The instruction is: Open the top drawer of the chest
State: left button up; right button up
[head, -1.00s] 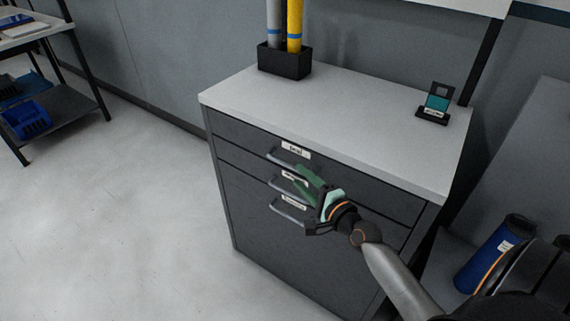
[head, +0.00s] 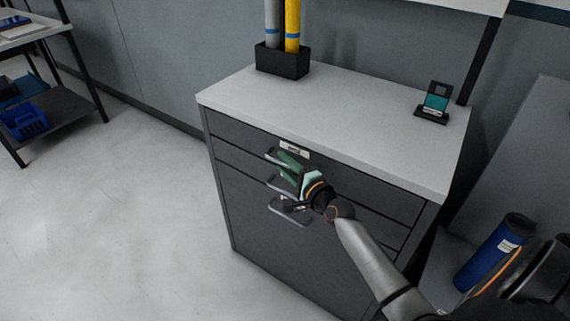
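The dark grey chest (head: 262,235) has a light grey top, and its drawers look shut. The top drawer (head: 355,178) has a white label (head: 293,149) and a grey bar handle (head: 270,156). My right gripper (head: 283,181) is in front of the handles, its fingers spread apart. Its green upper finger overlaps the top handle in the head view and hides part of it. I cannot tell whether they touch. The lower finger is near the lower handles, and nothing shows between the fingers. My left gripper is not in view.
On the chest top are a black holder (head: 282,62) with grey and yellow rolls and a small stand with a teal card (head: 434,103). The floor (head: 120,235) at left is clear.

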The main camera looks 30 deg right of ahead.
grip_shut()
dwell(1.1)
